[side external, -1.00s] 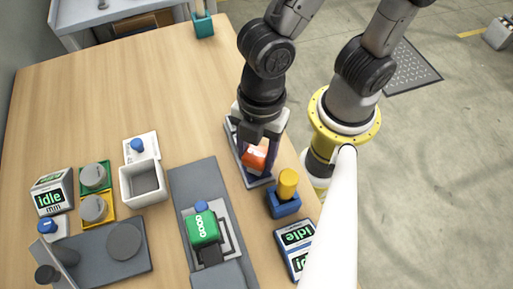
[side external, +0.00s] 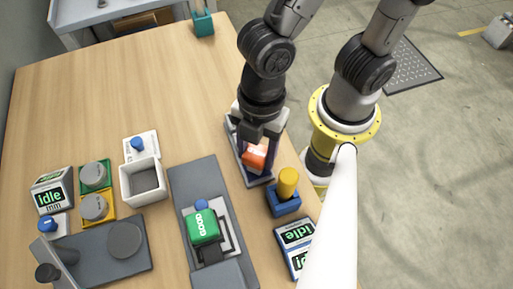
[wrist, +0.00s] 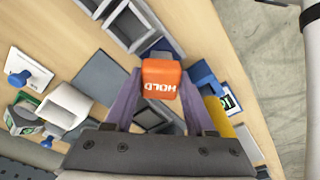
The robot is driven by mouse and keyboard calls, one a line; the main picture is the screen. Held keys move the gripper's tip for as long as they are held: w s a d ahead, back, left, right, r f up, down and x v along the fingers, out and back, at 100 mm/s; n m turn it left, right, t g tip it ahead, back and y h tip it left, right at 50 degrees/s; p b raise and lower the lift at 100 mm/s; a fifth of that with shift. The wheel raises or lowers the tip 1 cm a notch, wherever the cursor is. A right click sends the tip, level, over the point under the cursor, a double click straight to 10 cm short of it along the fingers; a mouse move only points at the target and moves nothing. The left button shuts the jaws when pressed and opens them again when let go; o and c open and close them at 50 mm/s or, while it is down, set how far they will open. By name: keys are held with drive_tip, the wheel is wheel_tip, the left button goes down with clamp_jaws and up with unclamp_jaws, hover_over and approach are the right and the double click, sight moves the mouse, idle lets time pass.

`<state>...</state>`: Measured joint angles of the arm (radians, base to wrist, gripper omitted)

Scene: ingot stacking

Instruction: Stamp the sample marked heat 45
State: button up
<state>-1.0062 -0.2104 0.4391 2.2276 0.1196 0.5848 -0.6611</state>
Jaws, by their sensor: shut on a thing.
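My gripper (side external: 256,150) points down over the grey holder (side external: 235,143) near the table's right edge, shut on an orange block (side external: 255,157). In the wrist view the block (wrist: 161,85) sits between the two fingers and reads HOLD; I cannot tell whether it still touches the holder. A green block (side external: 203,228) reading GOOD stands in a grey frame on a dark mat. Two round grey pieces stand at left, one on a green pad (side external: 82,187) and one on a yellow pad (side external: 108,221). No heat 45 mark is legible.
A white open box (side external: 143,200) stands left of the mat. A yellow-topped piece (side external: 287,183) stands in a blue holder beside my gripper. Screens reading idle stand at left (side external: 49,194) and front right (side external: 297,235).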

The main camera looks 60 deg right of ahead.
drive_tip(key=shift+r, duration=3.5)
